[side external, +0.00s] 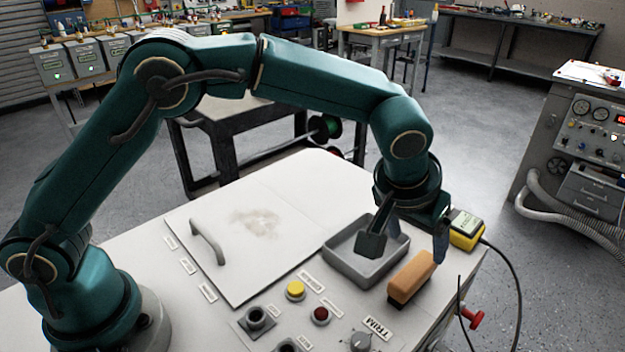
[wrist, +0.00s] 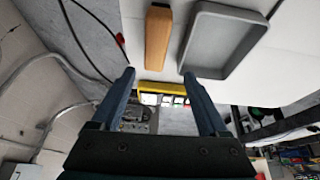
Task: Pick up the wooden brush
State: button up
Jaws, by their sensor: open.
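The wooden brush (side external: 412,276) is a tan block with a dark underside, lying near the right front edge of the white bench top. In the wrist view the brush (wrist: 157,37) shows at the top centre, beyond the fingertips and roughly between their lines. My gripper (side external: 405,250) is above the bench, over the grey tray and behind the brush. Its two fingers (wrist: 158,73) are apart with nothing between them. The gripper does not appear to touch the brush.
A grey open tray (side external: 334,262) sits beside the brush; it also shows in the wrist view (wrist: 262,22). A yellow device (side external: 467,231) with a cable is at the bench's right edge. A yellow button (side external: 295,290), red button (side external: 320,315) and knob (side external: 360,341) are in front.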

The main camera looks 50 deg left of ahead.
aim_at(414, 270)
jog(key=shift+s+d+f+g, duration=0.15)
jog(key=shift+s+d+f, duration=0.1)
jog(key=shift+f, duration=0.4)
jog(key=shift+s+d+f+g, duration=0.15)
jog(key=shift+s+d+f, duration=0.1)
jog(key=shift+f, duration=0.35)
jog(key=shift+x, duration=2.3)
jog(key=shift+f, duration=0.2)
grip_shut()
